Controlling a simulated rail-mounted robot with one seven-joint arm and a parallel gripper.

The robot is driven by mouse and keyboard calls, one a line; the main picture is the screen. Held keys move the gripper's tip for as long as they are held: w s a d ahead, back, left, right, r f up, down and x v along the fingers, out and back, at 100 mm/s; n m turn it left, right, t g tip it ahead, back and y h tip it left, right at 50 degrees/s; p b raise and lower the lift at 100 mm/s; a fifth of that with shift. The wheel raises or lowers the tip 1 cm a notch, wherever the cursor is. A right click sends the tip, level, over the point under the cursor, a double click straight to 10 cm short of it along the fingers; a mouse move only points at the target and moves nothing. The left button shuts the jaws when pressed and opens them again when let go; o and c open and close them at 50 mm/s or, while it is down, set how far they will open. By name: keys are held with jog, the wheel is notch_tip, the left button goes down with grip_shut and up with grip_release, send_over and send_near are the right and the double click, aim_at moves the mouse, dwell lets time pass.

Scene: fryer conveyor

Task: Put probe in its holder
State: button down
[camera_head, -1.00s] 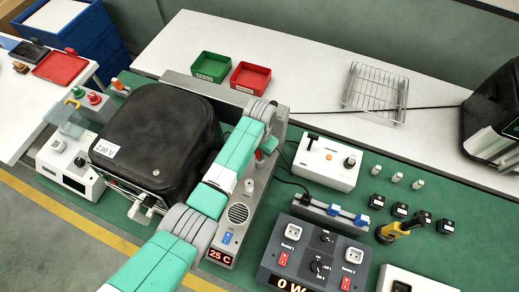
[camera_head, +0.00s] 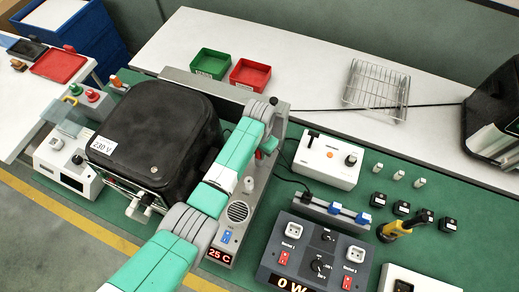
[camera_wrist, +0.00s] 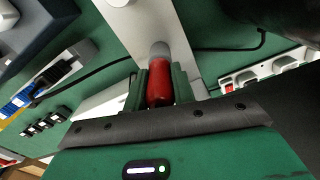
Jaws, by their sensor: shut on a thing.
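The probe (camera_wrist: 158,84) shows in the wrist view as a red handle with a grey end. My gripper (camera_wrist: 160,88) is shut on the red handle, with a green finger on each side. The grey end points at a pale bar (camera_wrist: 150,20); I cannot tell whether they touch. In the head view my arm hides most of the gripper, and a bit of red (camera_head: 268,146) shows beside it, above the long grey unit with the 25 C display (camera_head: 219,256). I cannot make out the probe's holder for certain.
A black fryer-like box (camera_head: 155,140) stands close left of my arm. Green (camera_head: 209,63) and red (camera_head: 250,74) trays are behind. A black cable runs nearby.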

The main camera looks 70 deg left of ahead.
jog(key=shift+f, duration=0.3)
jog(key=shift+r, duration=0.1)
jog(key=c, duration=1.1)
grip_release()
jog(key=shift+r, duration=0.1)
notch_tip(320, 180, up, 6)
jog(key=p, duration=0.6)
notch_tip(320, 180, up, 8)
jog(key=shift+f, duration=0.2)
